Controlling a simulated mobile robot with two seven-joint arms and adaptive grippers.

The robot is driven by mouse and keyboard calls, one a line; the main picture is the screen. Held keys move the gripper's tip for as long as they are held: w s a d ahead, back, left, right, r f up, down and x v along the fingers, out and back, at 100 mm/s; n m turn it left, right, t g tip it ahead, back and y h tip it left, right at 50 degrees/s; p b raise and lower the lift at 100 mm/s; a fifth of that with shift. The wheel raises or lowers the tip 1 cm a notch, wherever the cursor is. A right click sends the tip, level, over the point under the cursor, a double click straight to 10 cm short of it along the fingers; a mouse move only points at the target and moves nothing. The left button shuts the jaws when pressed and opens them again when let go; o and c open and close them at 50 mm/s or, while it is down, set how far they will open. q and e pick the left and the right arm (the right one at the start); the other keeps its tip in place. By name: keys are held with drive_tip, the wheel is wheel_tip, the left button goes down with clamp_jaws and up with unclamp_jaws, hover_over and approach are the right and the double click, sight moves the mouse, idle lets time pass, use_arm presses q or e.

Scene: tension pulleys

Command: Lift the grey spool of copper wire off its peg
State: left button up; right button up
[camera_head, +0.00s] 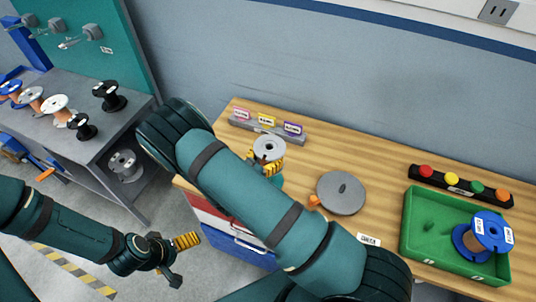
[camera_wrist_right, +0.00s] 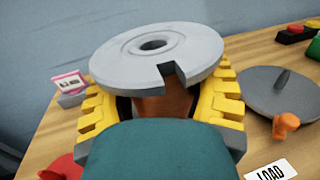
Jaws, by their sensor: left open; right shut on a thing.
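The grey spool of copper wire (camera_head: 268,149) is upright in my right gripper (camera_head: 266,165), near the left part of the wooden table. In the right wrist view, its notched grey top flange (camera_wrist_right: 155,50) and brown copper winding (camera_wrist_right: 165,106) show between the yellow fingers, which are shut on it. Its underside is hidden, so I cannot tell whether a peg is under it. A round grey plate with a bare upright peg (camera_head: 341,192) is to the right of the spool, apart from it. My left gripper (camera_head: 180,258) is open and empty over the floor, left of the table.
A green tray (camera_head: 420,250) with a blue-flanged copper spool (camera_head: 481,236) is at the right. A strip of coloured buttons (camera_head: 461,187) lies behind it. A label rack (camera_head: 266,129) is at the back left. A grey bench (camera_head: 85,145) with several spools is at far left.

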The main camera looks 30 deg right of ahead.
sight(268, 146)
drive_tip(key=shift+r, duration=0.2)
idle(0.5)
drive_tip(key=shift+r+p, duration=1.25)
drive_tip(key=shift+r, duration=0.4)
drive_tip(key=shift+r, duration=0.1)
drive_tip(key=shift+r, duration=0.15)
drive_tip(key=shift+r, duration=0.1)
drive_tip(key=shift+r+p, duration=1)
drive_tip(key=shift+r, duration=0.05)
drive_tip(key=shift+r+p, duration=0.3)
drive_tip(key=shift+r, duration=0.6)
drive_tip(key=shift+f, duration=0.1)
